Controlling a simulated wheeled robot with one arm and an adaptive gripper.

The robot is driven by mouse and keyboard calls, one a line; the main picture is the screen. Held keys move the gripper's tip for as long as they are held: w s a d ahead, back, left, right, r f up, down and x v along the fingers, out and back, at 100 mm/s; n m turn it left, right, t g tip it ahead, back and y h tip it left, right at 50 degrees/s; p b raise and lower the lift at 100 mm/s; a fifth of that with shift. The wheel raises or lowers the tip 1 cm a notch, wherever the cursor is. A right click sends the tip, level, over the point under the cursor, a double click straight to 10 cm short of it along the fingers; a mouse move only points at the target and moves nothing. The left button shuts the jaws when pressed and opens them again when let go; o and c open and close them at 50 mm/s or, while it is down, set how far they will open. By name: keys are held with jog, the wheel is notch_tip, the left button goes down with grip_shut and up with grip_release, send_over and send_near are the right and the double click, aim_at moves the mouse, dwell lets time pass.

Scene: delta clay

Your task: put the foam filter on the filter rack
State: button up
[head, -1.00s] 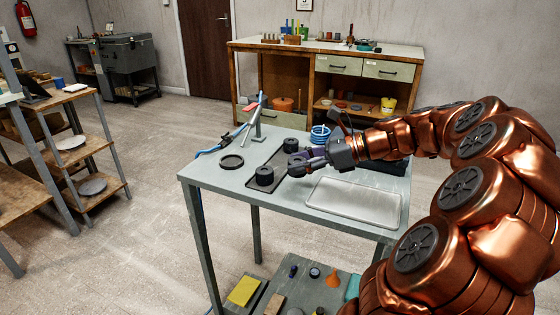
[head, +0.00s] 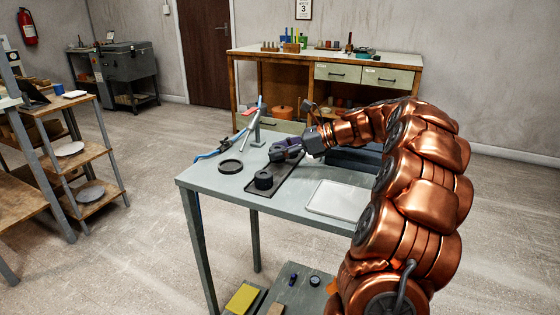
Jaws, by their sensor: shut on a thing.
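A dark ring-shaped cylinder with a hole in its top, which looks like a foam filter (head: 264,180), stands upright on the near end of a long, low dark tray (head: 292,182). The tray may be the filter rack; I cannot tell for sure. My gripper (head: 279,152) is over the tray's far end, beyond that cylinder, reaching in from the right. It is shut on a small dark thing, probably a foam filter, mostly hidden by the fingers. I cannot tell whether the held thing touches the tray.
A round black dish (head: 231,167) lies on the grey table (head: 215,184), left of the tray. A stand with blue and red parts (head: 254,126) is behind it. A pale flat tray (head: 335,198) lies at the right. The table's front left corner is clear.

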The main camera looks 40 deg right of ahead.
jog(key=shift+f+b, duration=0.35)
jog(key=shift+f, duration=1)
jog(key=shift+f, duration=0.1)
jog(key=o, duration=0.9)
jog(key=shift+o, duration=0.2)
jog(key=shift+s+d+r, duration=0.15)
jog(key=shift+s+r, duration=0.05)
jog(key=shift+r, duration=0.05)
jog(key=p+v, duration=0.3)
jog(key=v, duration=0.8)
jog(key=shift+s+d, duration=0.15)
jog(key=shift+d, duration=0.1)
